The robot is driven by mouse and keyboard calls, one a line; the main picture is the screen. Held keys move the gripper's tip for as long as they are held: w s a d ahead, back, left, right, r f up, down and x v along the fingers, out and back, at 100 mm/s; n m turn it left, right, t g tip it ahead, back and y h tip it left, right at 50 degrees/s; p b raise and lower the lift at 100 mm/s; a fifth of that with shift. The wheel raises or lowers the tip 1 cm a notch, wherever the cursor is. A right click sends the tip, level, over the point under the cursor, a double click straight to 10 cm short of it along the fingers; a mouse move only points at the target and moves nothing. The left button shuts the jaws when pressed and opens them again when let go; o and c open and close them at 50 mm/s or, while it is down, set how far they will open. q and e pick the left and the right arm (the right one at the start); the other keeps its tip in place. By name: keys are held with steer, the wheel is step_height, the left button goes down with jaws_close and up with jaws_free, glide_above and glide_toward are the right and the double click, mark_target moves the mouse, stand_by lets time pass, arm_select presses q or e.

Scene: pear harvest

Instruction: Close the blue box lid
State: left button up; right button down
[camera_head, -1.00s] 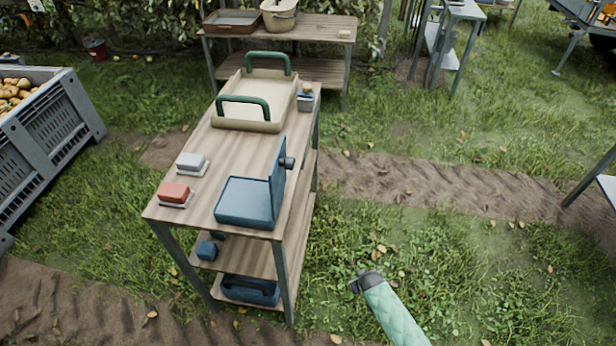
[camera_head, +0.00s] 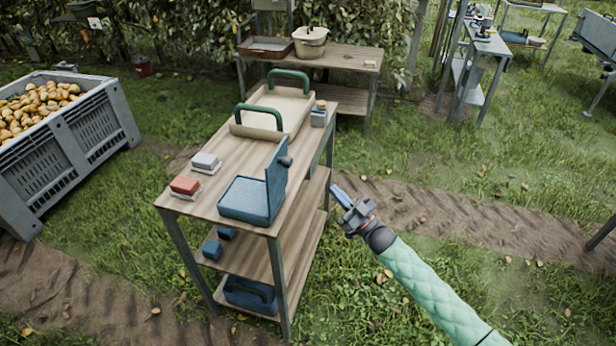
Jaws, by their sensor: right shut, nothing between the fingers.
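The blue box (camera_head: 247,201) sits near the front end of a wooden workbench top (camera_head: 222,175). Its lid (camera_head: 277,181) stands open, upright along the box's right side, with a dark knob-like part on its outer face. My right gripper (camera_head: 338,192) is at the end of a green-sleeved arm from the lower right. It is shut and empty, over the grass to the right of the bench, apart from the box and lid. My left gripper is not in view.
A tan tray with green handles (camera_head: 272,118) stands behind the box. A red block (camera_head: 186,186) and a grey block (camera_head: 205,162) lie left of it. A small container (camera_head: 318,117) sits at the back right. A crate of pears (camera_head: 60,150) stands left.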

mark_target(292, 160)
steer(key=s+r+n+g+y, duration=0.4)
steer(key=s+r+g+y, duration=0.15)
steer(key=s+y, duration=0.2)
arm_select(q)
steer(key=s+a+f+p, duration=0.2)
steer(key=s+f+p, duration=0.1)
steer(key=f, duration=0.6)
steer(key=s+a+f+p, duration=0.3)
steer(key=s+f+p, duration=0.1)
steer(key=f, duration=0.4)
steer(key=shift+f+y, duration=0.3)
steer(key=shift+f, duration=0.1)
arm_select(e)
steer(key=shift+g+y, duration=0.55)
steer(key=shift+g, duration=0.3)
steer(key=shift+a+f+x, duration=0.3)
steer(key=shift+x, duration=1.85)
steer(key=shift+a+f+x, duration=0.3)
steer(key=shift+x, duration=1.85)
steer(key=shift+a+f+x, duration=0.25)
steer(key=shift+a+x, duration=0.05)
steer(key=shift+x, duration=1.8)
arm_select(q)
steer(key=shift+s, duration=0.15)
arm_select(e)
steer(key=shift+w, duration=0.3)
